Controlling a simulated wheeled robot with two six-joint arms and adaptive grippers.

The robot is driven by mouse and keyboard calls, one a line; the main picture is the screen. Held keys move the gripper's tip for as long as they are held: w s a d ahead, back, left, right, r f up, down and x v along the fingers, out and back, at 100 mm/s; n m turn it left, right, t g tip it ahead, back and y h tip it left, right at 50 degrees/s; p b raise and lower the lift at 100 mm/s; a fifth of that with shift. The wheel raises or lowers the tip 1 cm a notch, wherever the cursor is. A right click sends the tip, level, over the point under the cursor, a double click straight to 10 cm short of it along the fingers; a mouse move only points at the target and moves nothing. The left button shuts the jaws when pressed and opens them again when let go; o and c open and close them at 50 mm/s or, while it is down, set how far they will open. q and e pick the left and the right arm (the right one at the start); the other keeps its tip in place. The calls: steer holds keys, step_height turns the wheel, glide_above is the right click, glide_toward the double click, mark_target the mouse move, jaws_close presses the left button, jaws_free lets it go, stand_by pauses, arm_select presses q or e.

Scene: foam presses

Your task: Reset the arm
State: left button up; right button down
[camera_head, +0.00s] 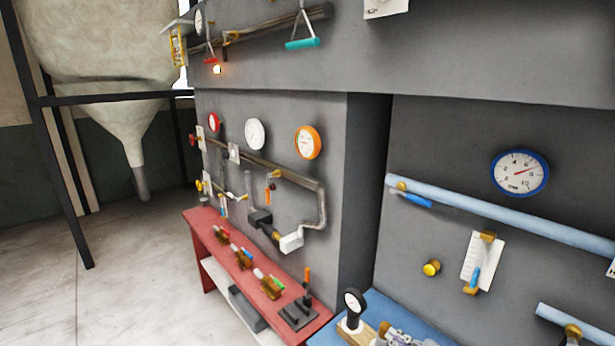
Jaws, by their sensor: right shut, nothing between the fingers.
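My left gripper is not in view.
A red bench (213,232) with several small valves stands along the grey wall. A black gauge (354,301) stands on the blue bench. A blue pipe (500,215) and a blue-rimmed gauge (520,173) are on the right wall. The floor (120,270) at left is clear.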

steer(key=s+d+f+m+g+h, duration=0.2)
steer(key=s+f+m+g, duration=0.25)
steer(key=s+f, duration=0.3)
steer(key=s+d+f+m+g+h, duration=0.25)
steer(key=s+f+m, duration=0.25)
steer(key=s+f, duration=0.3)
steer(key=s+d+f+m+g+b, duration=0.1)
steer(key=s+d+f, duration=0.15)
steer(key=f, duration=1.25)
steer(key=s+d+f+g+b, duration=0.1)
steer(key=s+f+g, duration=0.15)
steer(key=f, duration=1.25)
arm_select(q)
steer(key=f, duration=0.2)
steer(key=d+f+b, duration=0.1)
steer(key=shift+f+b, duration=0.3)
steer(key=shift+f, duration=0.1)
arm_select(e)
steer(key=s+f, duration=1.5)
steer(key=s, duration=0.3)
steer(key=shift+s+d+f+y, duration=0.2)
steer(key=shift+d+f+y, duration=0.15)
steer(key=shift+f, duration=0.05)
steer(key=shift+m, duration=0.25)
